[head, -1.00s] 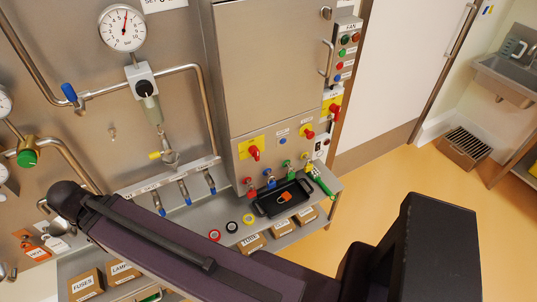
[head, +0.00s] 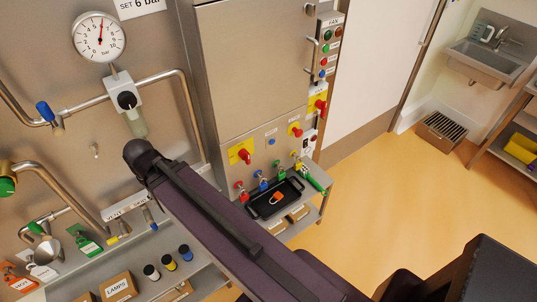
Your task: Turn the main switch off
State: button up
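A steel cabinet (head: 255,75) stands in the middle. On its lower front is a large red rotary switch on a yellow plate (head: 241,152). A second red rotary switch (head: 295,129) on yellow sits to its right, and a third (head: 319,105) is on the cabinet's right side strip. The labels are too small to read, so I cannot tell which is the main switch. My arm crosses the picture from lower right to the dark rounded joint just left of the cabinet. My gripper is not in view.
Coloured padlocks (head: 263,182) hang below the switches, above a black tray (head: 268,202) on the ledge. A pressure gauge (head: 99,38) and pipes are at left. Boxes (head: 118,288) stand on a lower shelf. The floor (head: 390,195) at right is clear.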

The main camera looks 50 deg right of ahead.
aim_at(243, 153)
jog(key=z, duration=1.15)
jog(key=k, duration=0.95)
jog(key=u, duration=0.05)
jog(key=i, duration=0.65)
